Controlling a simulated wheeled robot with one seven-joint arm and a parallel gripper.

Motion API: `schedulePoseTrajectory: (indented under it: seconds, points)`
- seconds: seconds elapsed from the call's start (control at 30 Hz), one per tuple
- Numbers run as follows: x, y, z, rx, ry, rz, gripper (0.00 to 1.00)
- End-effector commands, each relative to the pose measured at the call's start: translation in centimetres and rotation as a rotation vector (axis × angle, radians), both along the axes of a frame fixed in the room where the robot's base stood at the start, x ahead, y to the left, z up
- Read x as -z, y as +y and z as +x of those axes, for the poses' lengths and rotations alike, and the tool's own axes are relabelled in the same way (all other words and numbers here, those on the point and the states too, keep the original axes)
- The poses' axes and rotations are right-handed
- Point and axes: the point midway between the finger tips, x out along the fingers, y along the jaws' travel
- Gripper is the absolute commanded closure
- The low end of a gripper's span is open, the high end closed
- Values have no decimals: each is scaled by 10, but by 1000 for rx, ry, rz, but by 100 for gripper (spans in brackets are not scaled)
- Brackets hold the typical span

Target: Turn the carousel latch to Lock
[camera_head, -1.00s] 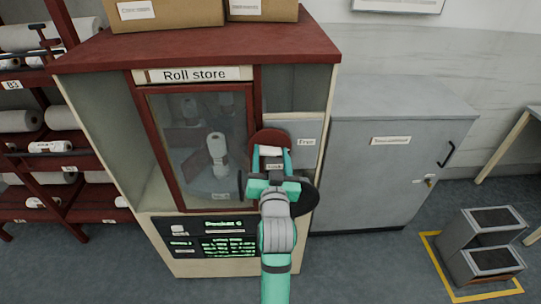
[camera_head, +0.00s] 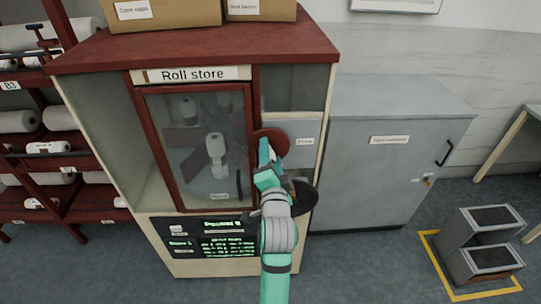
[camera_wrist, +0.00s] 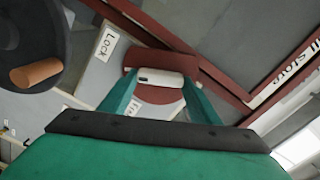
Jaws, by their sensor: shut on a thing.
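The carousel latch is a dark red round disc (camera_head: 271,138) with a white bar handle, on the front of the roll store, right of its glass door. In the wrist view the white handle (camera_wrist: 160,78) lies across the red disc (camera_wrist: 158,95), with a small dark mark near its left end. My gripper (camera_head: 266,152) is shut on this handle, its green fingers at both ends. The Lock label (camera_wrist: 107,43) is up and left of the disc in the wrist view. The Free label (camera_head: 305,141) is right of the latch in the head view; my gripper hides the Lock label there.
A black handwheel (camera_head: 304,196) sits just below right of the latch; its orange knob (camera_wrist: 36,75) shows in the wrist view. The glass door (camera_head: 200,145) is left, a grey cabinet (camera_head: 390,150) right.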

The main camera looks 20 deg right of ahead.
Motion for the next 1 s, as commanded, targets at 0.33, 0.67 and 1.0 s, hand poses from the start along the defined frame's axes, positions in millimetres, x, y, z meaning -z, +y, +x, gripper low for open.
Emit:
schedulePoseTrajectory:
  seconds: [0.33,0.67,1.0]
  points:
    - [0,-3,-1,3,-83,271,66]
    - [1,-3,-1,3,-124,414,66]
    - [1,-3,-1,5,-134,451,66]
